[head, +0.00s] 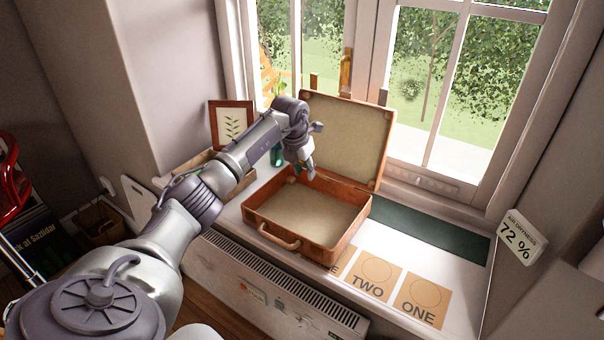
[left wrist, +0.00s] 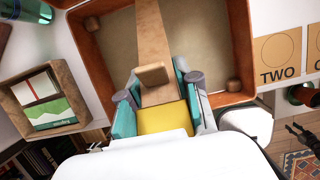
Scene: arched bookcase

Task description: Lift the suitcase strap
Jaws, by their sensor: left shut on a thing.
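The brown suitcase (head: 330,256) stands open on the windowsill, its lid (head: 345,130) leaning back toward the window. My left gripper (head: 304,176) reaches down over the suitcase's back left part. In the left wrist view my left gripper (left wrist: 160,88) is shut on the brown strap (left wrist: 153,30), which runs across the beige inside of the suitcase (left wrist: 238,45). The strap's lower end is partly hidden by the fingers. In the head view the strap cannot be made out. A dark claw-like shape (left wrist: 302,133) at the right edge may be my right gripper.
Square cards marked TWO (head: 371,276) and ONE (head: 418,297) lie right of the suitcase. A framed leaf picture (head: 232,125) and a wooden box (head: 190,175) are to its left. A radiator (head: 240,275) is below the sill, and a humidity display (head: 520,238) stands at the right.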

